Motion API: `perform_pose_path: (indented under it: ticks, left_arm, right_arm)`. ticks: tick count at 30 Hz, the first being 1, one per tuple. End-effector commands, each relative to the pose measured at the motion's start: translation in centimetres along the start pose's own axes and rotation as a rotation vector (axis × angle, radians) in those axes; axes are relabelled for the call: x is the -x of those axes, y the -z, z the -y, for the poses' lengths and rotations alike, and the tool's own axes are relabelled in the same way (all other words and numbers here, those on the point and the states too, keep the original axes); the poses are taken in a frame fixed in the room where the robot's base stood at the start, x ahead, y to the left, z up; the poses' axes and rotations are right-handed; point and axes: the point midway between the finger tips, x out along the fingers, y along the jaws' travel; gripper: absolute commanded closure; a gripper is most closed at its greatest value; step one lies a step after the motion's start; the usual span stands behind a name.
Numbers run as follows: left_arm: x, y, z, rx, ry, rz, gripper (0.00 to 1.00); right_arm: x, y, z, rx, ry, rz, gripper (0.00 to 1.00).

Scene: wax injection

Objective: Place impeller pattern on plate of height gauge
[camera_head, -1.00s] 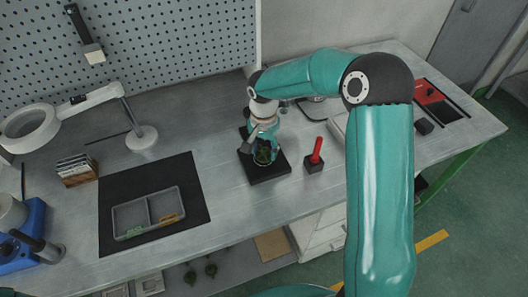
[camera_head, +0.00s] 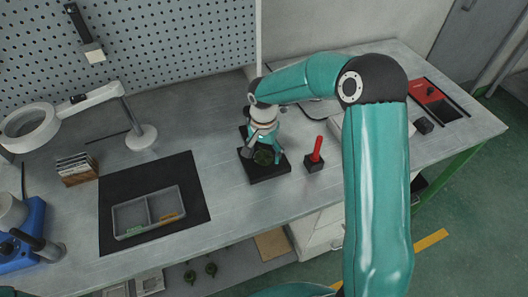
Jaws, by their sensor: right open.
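A dark green impeller pattern (camera_head: 264,157) sits on the black plate of the height gauge (camera_head: 268,176), at the middle of the bench. My right gripper (camera_head: 263,149) is over the plate, right at the pattern, and is open. The gripper covers part of the pattern and most of the gauge behind it, so I cannot tell whether the fingers touch the pattern. My left gripper is not in view.
A red-handled tool in a black block (camera_head: 314,163) stands just right of the plate. A grey two-compartment tray (camera_head: 150,209) lies on a black mat (camera_head: 118,186) to the left. A magnifier lamp (camera_head: 142,137) stands behind. Bare bench lies between mat and plate.

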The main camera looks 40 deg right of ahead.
Motion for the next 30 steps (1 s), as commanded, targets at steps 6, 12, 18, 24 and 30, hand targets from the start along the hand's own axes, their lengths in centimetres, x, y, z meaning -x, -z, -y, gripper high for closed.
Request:
perform_pose_path:
  ticks: [6, 12, 18, 24, 30]
  left_arm:
    - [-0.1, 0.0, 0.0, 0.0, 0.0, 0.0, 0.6]
    - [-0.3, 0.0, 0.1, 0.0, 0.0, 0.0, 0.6]
    - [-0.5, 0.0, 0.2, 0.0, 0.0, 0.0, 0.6]
    - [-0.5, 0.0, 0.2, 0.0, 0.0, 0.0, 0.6]
    - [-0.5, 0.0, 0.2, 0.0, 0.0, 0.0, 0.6]
  right_arm:
    - [1.9, 0.1, 0.1, -0.001, 0.003, -0.003, 0.24]
    - [5.8, 0.1, 0.1, -0.001, 0.005, -0.004, 0.24]
    - [9.6, 0.0, 0.1, 0.001, 0.004, -0.002, 0.24]
    - [11.8, 0.0, 0.1, 0.001, 0.001, -0.001, 0.24]
    - [12.2, -0.1, 0.1, 0.002, 0.0, 0.0, 0.24]
